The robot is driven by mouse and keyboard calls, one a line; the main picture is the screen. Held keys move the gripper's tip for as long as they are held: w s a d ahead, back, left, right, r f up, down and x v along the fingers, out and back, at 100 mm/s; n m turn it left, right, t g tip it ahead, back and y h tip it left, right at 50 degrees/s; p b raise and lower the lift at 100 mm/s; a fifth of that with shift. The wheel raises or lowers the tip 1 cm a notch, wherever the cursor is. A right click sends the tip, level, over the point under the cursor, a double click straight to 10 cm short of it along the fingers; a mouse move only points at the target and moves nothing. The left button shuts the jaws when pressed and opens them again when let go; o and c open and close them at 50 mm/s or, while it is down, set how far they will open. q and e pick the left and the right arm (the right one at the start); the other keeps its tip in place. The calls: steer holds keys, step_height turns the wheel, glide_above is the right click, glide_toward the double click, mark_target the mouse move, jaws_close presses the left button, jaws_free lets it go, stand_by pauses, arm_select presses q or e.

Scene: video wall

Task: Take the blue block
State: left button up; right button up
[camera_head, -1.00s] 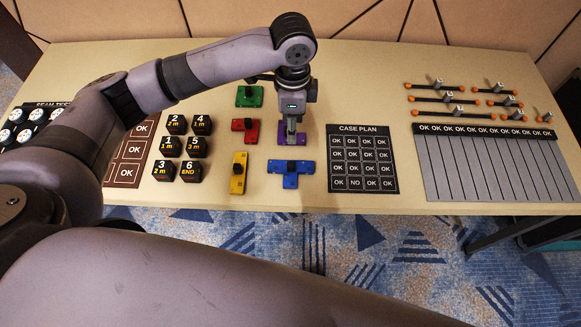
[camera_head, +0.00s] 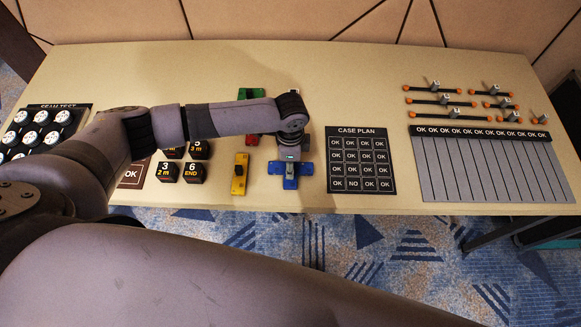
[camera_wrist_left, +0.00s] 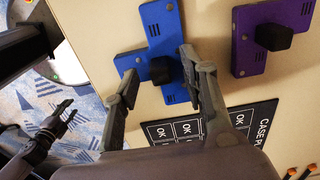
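The blue block (camera_head: 306,168) is T-shaped with a black knob and lies near the table's front edge, partly hidden by my left gripper (camera_head: 290,172) in the head view. In the left wrist view the blue block (camera_wrist_left: 160,24) lies flat, its knob (camera_wrist_left: 161,70) between the two fingers of my left gripper (camera_wrist_left: 158,64). These fingers are open, one on each side of the knob, with gaps visible. My right gripper (camera_wrist_left: 68,110) shows small at the lower left of the wrist view, over the floor, its fingers apart and empty.
The purple block (camera_wrist_left: 271,40) lies beside the blue one. The yellow block (camera_head: 239,176) is to its left, with green (camera_head: 251,93) farther back. A black CASE PLAN board (camera_head: 362,160) is close on the right. Numbered black cubes (camera_head: 194,174) stand left.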

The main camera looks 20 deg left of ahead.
arm_select(q)
steer(key=shift+f, duration=0.65)
steer(key=shift+c, duration=0.5)
jaws_close()
